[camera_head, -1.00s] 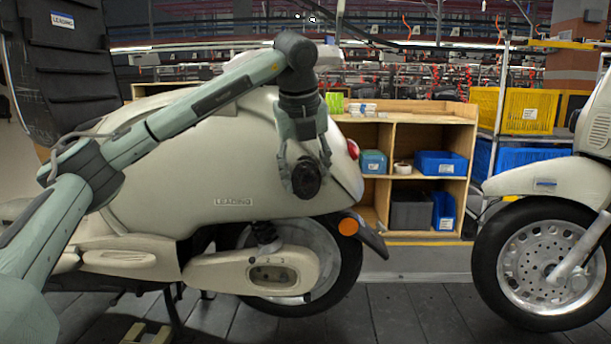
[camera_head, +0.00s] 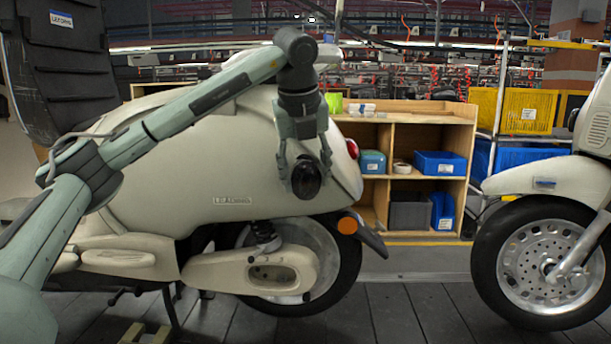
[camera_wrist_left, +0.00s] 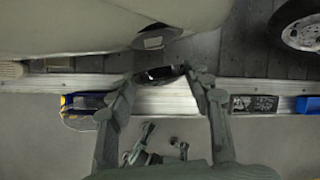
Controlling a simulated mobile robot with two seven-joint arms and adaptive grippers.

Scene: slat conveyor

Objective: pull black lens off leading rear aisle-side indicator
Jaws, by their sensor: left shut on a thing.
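The leading scooter (camera_head: 150,185), cream with a "LEADING" label on its flank, fills the left and middle of the head view. My left gripper (camera_head: 306,170) hangs down on the aisle side of its rear, fingers closed around the round black lens (camera_head: 306,182). The lens also shows in the wrist view (camera_wrist_left: 160,75), between the two fingertips of my left gripper (camera_wrist_left: 162,80). The lens and gripper hide the body behind them, so I cannot tell in the head view whether the lens touches its seat. My right gripper is out of view.
An orange round reflector (camera_head: 348,226) and a red tail light (camera_head: 352,149) sit on the scooter's rear. A second scooter (camera_head: 540,182) stands to the right. A wooden shelf (camera_head: 400,118) with bins stands behind. The floor between the scooters is clear.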

